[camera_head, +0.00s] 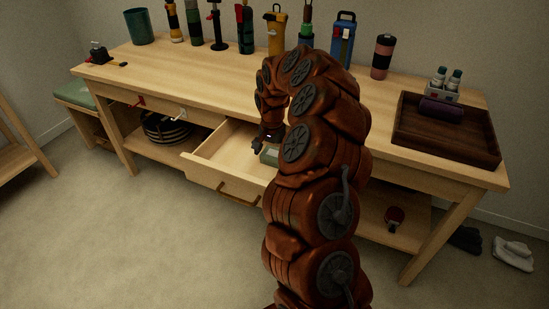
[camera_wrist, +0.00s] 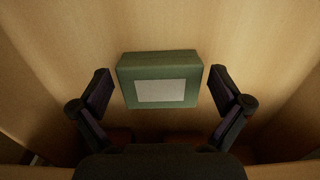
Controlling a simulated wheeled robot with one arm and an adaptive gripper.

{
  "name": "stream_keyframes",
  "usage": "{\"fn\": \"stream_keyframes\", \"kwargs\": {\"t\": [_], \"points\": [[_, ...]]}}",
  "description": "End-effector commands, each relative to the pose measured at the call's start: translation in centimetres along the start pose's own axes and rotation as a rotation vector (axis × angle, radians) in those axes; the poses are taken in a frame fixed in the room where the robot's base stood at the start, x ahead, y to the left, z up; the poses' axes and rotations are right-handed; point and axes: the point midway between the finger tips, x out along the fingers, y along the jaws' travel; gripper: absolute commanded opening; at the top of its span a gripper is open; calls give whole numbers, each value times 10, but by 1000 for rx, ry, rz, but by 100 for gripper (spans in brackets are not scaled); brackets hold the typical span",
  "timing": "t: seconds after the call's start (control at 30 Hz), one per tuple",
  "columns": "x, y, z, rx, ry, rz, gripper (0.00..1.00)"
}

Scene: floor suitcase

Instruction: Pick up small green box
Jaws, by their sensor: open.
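The small green box (camera_wrist: 160,59) has a pale rectangle on its upper face. In the wrist view it sits on the wooden drawer bottom, between my two fingers. My gripper (camera_wrist: 162,90) is open, with one finger on each side of the box and a gap on both sides. In the head view the green box (camera_head: 269,154) shows partly in the open drawer (camera_head: 222,149), with the rest hidden behind my arm. My gripper (camera_head: 262,145) points down into that drawer.
A wooden workbench (camera_head: 200,81) holds several bottles and tools along its back edge. A dark wooden tray (camera_head: 480,143) lies at the right with a purple roll (camera_head: 441,110) and a small bottle holder. The drawer walls stand close around my gripper. The left drawer area is bare.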

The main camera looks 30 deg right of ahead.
Motion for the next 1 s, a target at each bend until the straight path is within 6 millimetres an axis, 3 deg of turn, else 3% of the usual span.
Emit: {"fn": "stream_keyframes", "kwargs": {"t": [0.1, 0.3, 0.77, 1.0], "points": [[10, 1, 1, 0, -1, 3, 100], [11, 0, 0, 0, 0, 2, 100], [11, 0, 0, -1, -1, 1, 53], [11, 0, 0, -1, 0, 1, 51]]}}
